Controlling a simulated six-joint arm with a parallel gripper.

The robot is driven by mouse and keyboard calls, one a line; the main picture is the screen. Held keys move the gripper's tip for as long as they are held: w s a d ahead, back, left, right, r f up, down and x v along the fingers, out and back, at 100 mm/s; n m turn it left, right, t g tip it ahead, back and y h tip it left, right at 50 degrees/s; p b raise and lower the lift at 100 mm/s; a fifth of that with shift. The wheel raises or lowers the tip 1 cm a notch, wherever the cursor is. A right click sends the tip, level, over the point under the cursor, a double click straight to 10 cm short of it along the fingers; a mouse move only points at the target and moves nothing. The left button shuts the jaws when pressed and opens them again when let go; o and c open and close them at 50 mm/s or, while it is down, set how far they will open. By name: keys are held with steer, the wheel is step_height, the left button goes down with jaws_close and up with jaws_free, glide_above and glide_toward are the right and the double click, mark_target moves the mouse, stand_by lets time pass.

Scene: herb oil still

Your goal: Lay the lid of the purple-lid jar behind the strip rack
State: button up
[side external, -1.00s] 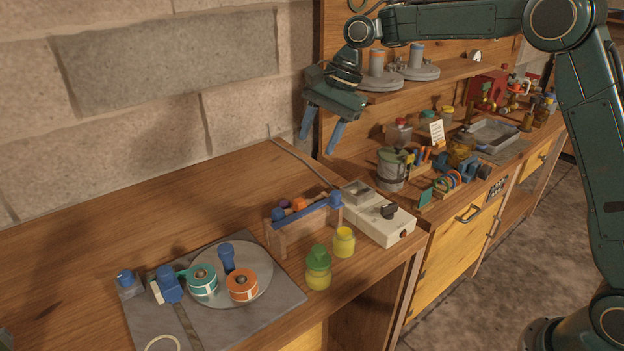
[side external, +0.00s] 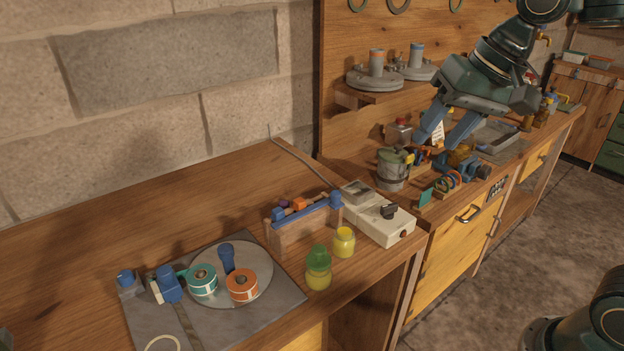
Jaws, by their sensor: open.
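A wooden rack with a blue bar along its top (side external: 305,225) stands on the near bench; I take it for the strip rack. A small purple thing (side external: 284,203) shows past its top edge, beside an orange one (side external: 299,204). I cannot tell whether the purple thing is a lid. I cannot make out a jar with a purple lid. My gripper (side external: 436,143) is open, fingers pointing down, above the right-hand bench near a grey-green pot (side external: 393,170). Its fingers hide part of the clutter behind, and no held object shows.
A green-lidded jar (side external: 318,268) and a yellow-lidded jar (side external: 343,242) stand in front of the rack. A white box (side external: 385,219) is at its right. A grey plate (side external: 270,310) with tape rolls lies front left. The bench behind the rack is mostly clear.

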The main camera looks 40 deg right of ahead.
steer(key=s+d+f+n, duration=0.2)
steer(key=s, duration=0.4)
steer(key=s+d+f+n+t+h, duration=0.1)
steer(key=s+f+n, duration=0.1)
steer(key=s, duration=0.4)
steer(key=shift+s+d+f+n+h, duration=0.3)
steer(key=shift+s+d+f, duration=0.1)
steer(key=shift+f, duration=0.2)
